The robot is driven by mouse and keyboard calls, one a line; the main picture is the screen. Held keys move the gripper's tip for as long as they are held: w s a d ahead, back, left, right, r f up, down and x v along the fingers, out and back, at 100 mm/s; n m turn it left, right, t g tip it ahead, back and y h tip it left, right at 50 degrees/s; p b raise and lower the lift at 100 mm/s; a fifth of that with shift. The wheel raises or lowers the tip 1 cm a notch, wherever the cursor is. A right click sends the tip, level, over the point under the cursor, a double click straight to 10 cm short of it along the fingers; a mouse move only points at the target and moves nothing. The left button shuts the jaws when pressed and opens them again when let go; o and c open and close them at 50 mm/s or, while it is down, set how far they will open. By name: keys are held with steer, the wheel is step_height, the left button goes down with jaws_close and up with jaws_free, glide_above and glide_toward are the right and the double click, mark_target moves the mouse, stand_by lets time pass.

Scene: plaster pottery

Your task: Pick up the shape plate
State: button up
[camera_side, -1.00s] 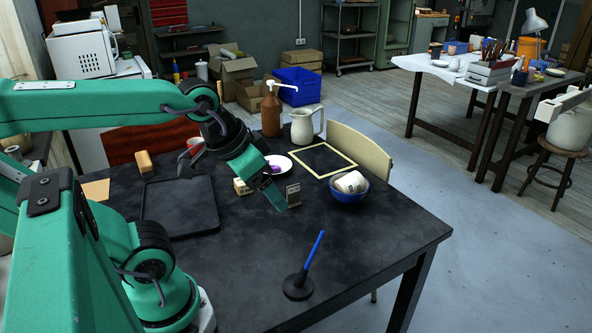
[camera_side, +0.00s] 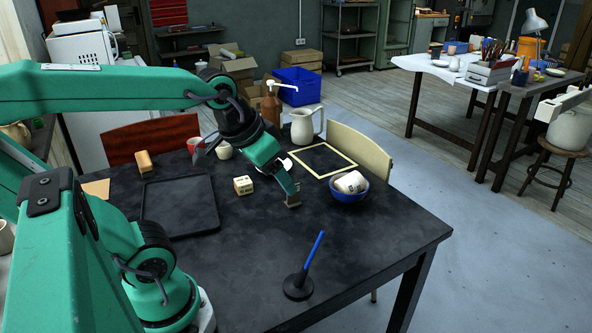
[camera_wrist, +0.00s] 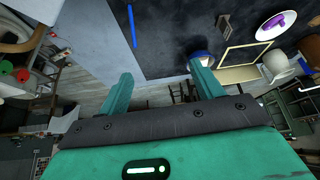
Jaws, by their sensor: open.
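The shape plate is most likely the small grey upright piece (camera_side: 292,204) on the dark table. In the side view my gripper (camera_side: 291,188) overlaps its upper part, so I cannot tell whether they touch. In the wrist view the small grey piece (camera_wrist: 223,23) stands near the top, to the right of and beyond the fingers. My gripper (camera_wrist: 159,78) has its two green fingers spread apart with nothing between them.
A blue bowl (camera_side: 347,195) holding white pieces stands to the right. A blue pen in a stand (camera_side: 304,268) is nearer the front. A small block (camera_side: 243,186) and a dark tray (camera_side: 181,207) lie to the left. The front tabletop is mostly clear.

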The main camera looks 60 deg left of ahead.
steer(key=w+a+f+n+y, duration=0.1)
steer(key=w+a+f+n, duration=0.1)
steer(key=w+a, duration=0.6)
steer(key=w+a+f+n+y, duration=0.1)
steer(key=w+a+f+n, duration=0.15)
steer(key=w+a, duration=0.5)
steer(key=shift+w+a+f+n+g+y, duration=0.25)
steer(key=shift+a+f+n, duration=0.35)
steer(key=shift+a+f, duration=2.4)
steer(key=shift+w+a+f+n+g+y, duration=0.15)
steer(key=shift+a+f+n+g, duration=0.35)
steer(key=shift+a+f, duration=2.5)
steer(key=shift+w+a+f+n+g+y, duration=0.2)
steer(key=shift+a+f+n, duration=0.55)
steer(key=shift+a, duration=4.45)
steer(key=shift+f, duration=0.1)
steer(key=shift+x, duration=2.5)
steer(key=shift+d, duration=0.1)
steer(key=shift+c, duration=0.3)
